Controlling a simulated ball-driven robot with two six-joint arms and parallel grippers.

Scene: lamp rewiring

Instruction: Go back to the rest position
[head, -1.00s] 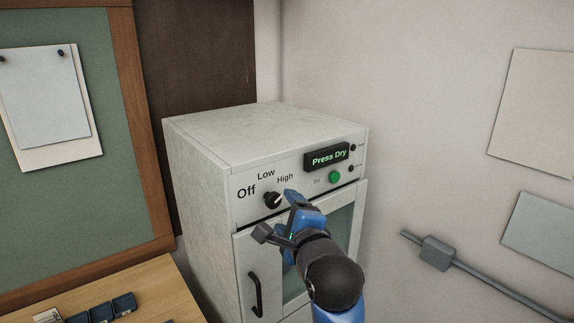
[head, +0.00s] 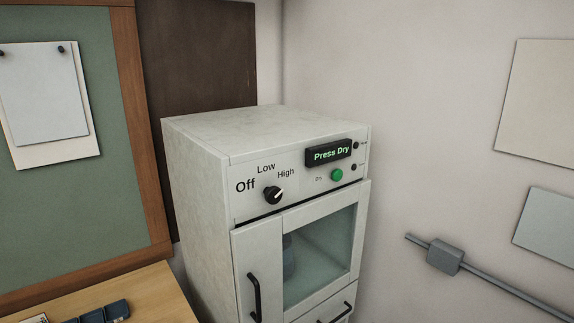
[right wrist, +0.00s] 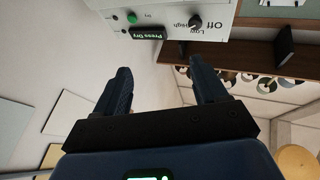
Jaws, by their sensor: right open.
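My right gripper (right wrist: 160,88) shows in the right wrist view with its two dark fingers apart and nothing between them. It is clear of the white cabinet (head: 200,165), whose front panel shows beyond the fingers. In the head view neither gripper shows. The cabinet's black knob (head: 273,195) has its white mark pointing toward High. The display (head: 329,153) reads "Press Dry", and a green button (head: 337,175) sits below it. The knob (right wrist: 196,22) and the display (right wrist: 147,34) also show in the right wrist view, upside down.
The cabinet's glass door (head: 320,255) is closed, with a dim object behind it. A wooden table (head: 155,295) with dark blocks (head: 105,312) is at the lower left. A green board (head: 60,215) hangs at left. A grey pipe with a box (head: 445,257) runs along the right wall.

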